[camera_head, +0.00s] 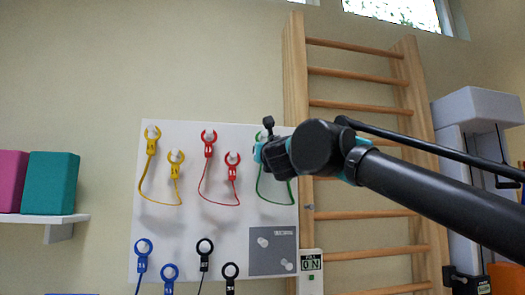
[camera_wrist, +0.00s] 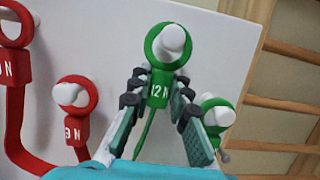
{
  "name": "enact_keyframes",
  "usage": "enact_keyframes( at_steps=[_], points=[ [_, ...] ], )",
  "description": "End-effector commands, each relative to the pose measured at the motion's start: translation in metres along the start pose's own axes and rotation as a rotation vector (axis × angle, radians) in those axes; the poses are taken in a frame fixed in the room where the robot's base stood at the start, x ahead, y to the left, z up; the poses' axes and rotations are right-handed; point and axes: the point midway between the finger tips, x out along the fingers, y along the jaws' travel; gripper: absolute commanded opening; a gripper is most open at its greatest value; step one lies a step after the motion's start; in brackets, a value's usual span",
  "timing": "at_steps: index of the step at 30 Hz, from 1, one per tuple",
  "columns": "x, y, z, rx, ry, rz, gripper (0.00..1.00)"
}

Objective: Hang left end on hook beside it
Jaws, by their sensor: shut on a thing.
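My gripper (camera_wrist: 158,98) is shut on the green handle marked 12 N, the left end (camera_wrist: 157,72) of the green band. In the wrist view its ring points up the board, and a white hook (camera_wrist: 173,41) shows inside the ring's opening. I cannot tell how deep the hook sits in it. The green band's right end (camera_wrist: 210,103) hangs at a lower white hook (camera_wrist: 224,117). In the head view my gripper (camera_head: 261,149) covers most of the left end, and the green cord (camera_head: 273,199) loops below.
The white board (camera_head: 226,137) also carries a yellow band (camera_head: 160,203), a red band (camera_head: 217,204), and blue and black ends below. A grey panel (camera_head: 262,264) with two white pegs is at lower right. Wooden wall bars (camera_head: 293,80) stand just right of the board.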

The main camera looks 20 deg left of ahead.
Motion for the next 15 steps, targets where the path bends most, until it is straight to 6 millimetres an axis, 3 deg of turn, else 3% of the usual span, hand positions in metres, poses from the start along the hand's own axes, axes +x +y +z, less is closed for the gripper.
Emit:
enact_keyframes(
  at_steps=[6,7,12,15],
  points=[
    [-0.0001,-0.0001,-0.0002,0.000,0.000,0.000,0.00],
    [-0.0001,-0.0001,-0.0002,0.000,0.000,0.000,0.20],
    [-0.0001,-0.0001,-0.0001,0.000,0.000,0.000,0.41],
    [-0.0001,-0.0001,-0.0001,0.000,0.000,0.000,0.41]
  ],
)
